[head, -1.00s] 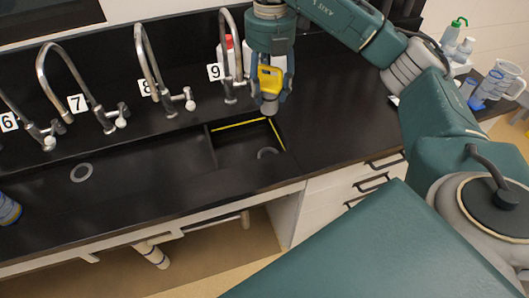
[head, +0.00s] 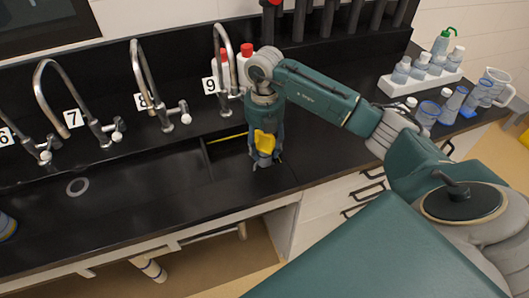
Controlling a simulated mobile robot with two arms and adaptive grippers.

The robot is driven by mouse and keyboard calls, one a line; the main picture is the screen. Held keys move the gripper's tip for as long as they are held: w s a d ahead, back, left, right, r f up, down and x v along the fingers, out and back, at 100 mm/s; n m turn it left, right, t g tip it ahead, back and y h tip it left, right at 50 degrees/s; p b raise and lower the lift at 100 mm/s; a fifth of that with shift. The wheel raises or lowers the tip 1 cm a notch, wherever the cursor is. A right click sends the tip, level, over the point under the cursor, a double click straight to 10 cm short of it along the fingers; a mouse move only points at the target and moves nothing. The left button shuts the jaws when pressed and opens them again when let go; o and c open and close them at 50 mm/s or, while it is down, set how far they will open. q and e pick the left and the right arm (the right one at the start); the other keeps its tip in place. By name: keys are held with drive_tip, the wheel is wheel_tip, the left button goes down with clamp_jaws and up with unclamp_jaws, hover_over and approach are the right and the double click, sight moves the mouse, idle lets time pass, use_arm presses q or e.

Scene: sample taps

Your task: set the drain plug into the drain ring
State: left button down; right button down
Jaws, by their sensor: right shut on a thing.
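My right gripper (head: 262,164) points down, low over the small right-hand basin (head: 228,162) of the black sink, and is shut on the drain plug. The plug is almost wholly hidden by the fingers. A yellow piece (head: 264,143) shows at the gripper; I cannot tell whether it belongs to the plug. The drain ring in this basin is hidden behind the gripper, so I cannot tell whether the plug touches it. Another grey ring (head: 77,187) lies in plain view on the long trough's floor at the left. My left gripper is not in view.
Curved taps stand behind the sink, with tag 9 (head: 209,85) nearest my gripper. Red-capped bottles (head: 246,62) stand just behind it. A white rack (head: 418,88) of bottles and jugs are at the back right. The counter right of the basin is clear.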

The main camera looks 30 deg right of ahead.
sight(264, 155)
wheel_tip(264, 155, down, 3)
drive_tip(key=shift+r, duration=0.1)
drive_tip(key=shift+f, duration=0.35)
drive_tip(key=c, duration=1.1)
unclamp_jaws()
drive_tip(key=shift+r, duration=0.15)
